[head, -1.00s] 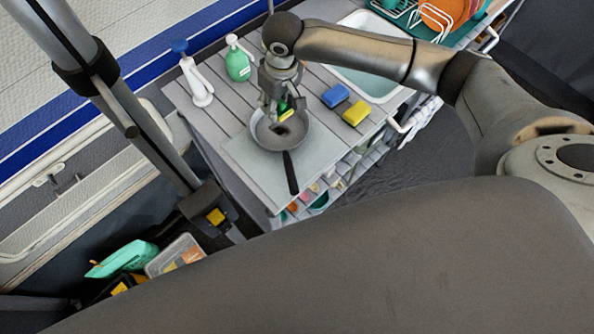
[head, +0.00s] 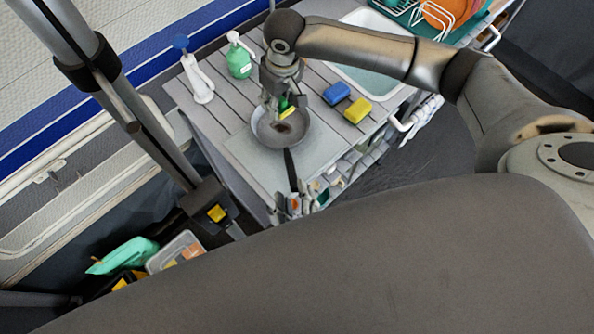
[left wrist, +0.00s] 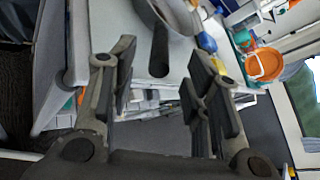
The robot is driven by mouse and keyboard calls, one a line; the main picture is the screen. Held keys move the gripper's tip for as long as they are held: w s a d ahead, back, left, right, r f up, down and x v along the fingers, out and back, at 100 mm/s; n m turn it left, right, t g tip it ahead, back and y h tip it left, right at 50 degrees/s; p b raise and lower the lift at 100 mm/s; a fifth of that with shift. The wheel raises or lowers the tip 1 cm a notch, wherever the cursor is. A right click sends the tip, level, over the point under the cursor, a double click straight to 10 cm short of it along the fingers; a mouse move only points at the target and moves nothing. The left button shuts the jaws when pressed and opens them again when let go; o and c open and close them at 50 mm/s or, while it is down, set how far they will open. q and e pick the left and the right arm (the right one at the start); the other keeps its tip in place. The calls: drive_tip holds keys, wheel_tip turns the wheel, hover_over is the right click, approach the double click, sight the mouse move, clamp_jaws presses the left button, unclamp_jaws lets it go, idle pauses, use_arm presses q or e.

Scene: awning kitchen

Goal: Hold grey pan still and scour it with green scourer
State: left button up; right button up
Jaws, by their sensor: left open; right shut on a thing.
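The grey pan (head: 300,136) lies on the slatted counter, with a dark stain inside and its black handle (head: 290,165) pointing to the front edge. My right gripper (head: 281,104) points down over the pan, shut on the green scourer (head: 284,103), which has a yellow side and is partly hidden by the fingers. My left gripper (head: 301,199) is open, low at the counter's front edge by the handle end. In the left wrist view its open fingers (left wrist: 163,55) stand on both sides of the handle (left wrist: 159,47), apart from it, with the pan (left wrist: 178,14) beyond.
A blue sponge (head: 337,93) and a yellow sponge (head: 358,111) lie right of the pan. A green bottle (head: 239,63) and a white bottle (head: 197,80) stand behind left. The sink (head: 375,72) and dish rack (head: 408,12) are back right. The counter left of the pan is clear.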

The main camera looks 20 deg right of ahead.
sight(292, 176)
use_arm(q)
drive_tip(key=x, duration=0.7)
drive_tip(key=shift+c, duration=0.4)
clamp_jaws()
